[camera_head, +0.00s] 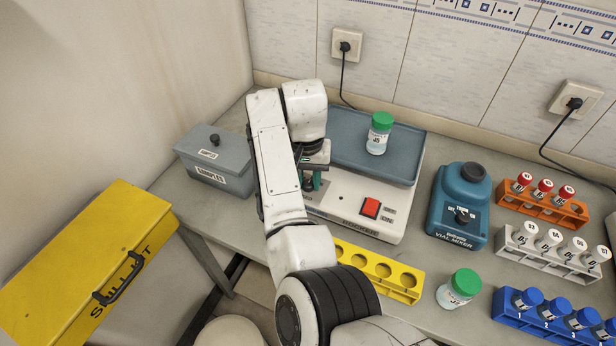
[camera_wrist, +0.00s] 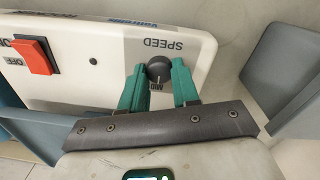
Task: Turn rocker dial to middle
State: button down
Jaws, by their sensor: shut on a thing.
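The rocker (camera_head: 340,208) is a white box with a blue-grey tray on top; it also shows in the wrist view (camera_wrist: 105,50). Its dark round speed dial (camera_wrist: 158,68) sits on the front panel beside the word SPEED. My gripper (camera_wrist: 159,72) has its teal fingers on both sides of the dial and is shut on it. The MID mark shows between the fingers; other marks are hidden, and I cannot clearly tell where the pointer aims. In the head view my gripper (camera_head: 313,181) is at the panel's left end and my arm hides the dial.
A red switch (camera_head: 370,207) is on the same panel. A green-capped jar (camera_head: 377,139) stands on the rocker tray. A grey samples box (camera_head: 216,165) is left, a blue vial mixer (camera_head: 459,210) right. A yellow rack (camera_head: 383,272) lies in front.

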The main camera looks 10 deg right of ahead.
jog(key=c, duration=0.8)
grip_release()
notch_tip(320, 180, up, 11)
jog(key=shift+a+f, duration=0.1)
jog(key=shift+a, duration=0.05)
